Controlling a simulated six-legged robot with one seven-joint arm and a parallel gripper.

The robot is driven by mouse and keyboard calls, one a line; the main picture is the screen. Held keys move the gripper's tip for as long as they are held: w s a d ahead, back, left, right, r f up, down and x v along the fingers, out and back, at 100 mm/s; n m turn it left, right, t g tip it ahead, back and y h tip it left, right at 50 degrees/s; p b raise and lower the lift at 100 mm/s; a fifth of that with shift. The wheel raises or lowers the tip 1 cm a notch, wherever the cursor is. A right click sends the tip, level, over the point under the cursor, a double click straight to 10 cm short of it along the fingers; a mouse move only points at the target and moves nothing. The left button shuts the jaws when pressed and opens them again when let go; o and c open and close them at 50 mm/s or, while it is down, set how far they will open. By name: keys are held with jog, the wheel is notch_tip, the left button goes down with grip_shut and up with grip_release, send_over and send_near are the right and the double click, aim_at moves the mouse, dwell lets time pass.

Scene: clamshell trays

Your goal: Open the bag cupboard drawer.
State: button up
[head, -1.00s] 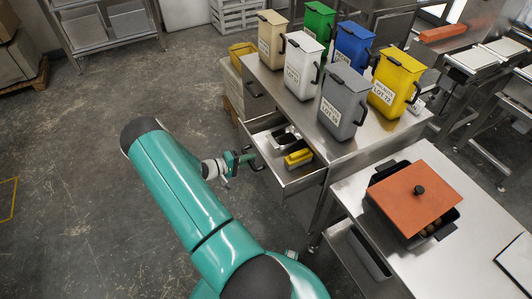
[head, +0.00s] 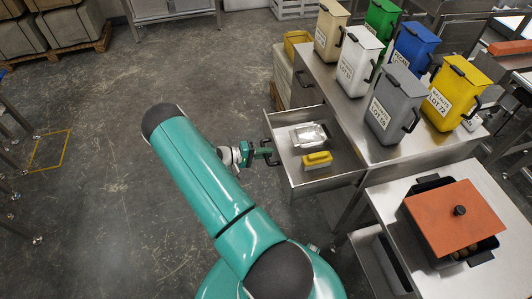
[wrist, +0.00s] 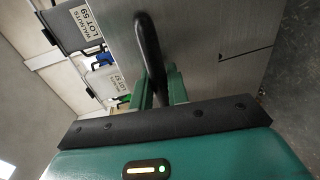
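The drawer (head: 345,156) sticks well out from the steel cupboard under the bag containers. A shiny silver packet (head: 308,135) and a yellow block-like item (head: 317,160) lie in it. My gripper (head: 268,154) is at the drawer's front, on the black bar handle. In the wrist view the handle (wrist: 149,45) runs down between the two green fingers (wrist: 160,90), which close around it. The steel drawer front (wrist: 215,35) stands just beyond them. The finger contact is partly hidden by the handle.
Several lidded containers, including a grey one (head: 394,105) and a yellow one (head: 454,95), stand on the cupboard top. To the right, a steel table (head: 385,205) holds a dark pan with an orange lid (head: 455,218). The floor (head: 100,190) to the left is open.

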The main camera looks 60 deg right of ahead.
jog(key=o, duration=0.3)
jog(key=shift+w, duration=0.1)
jog(key=v, duration=1.3)
jog(key=shift+w+a+r, duration=0.2)
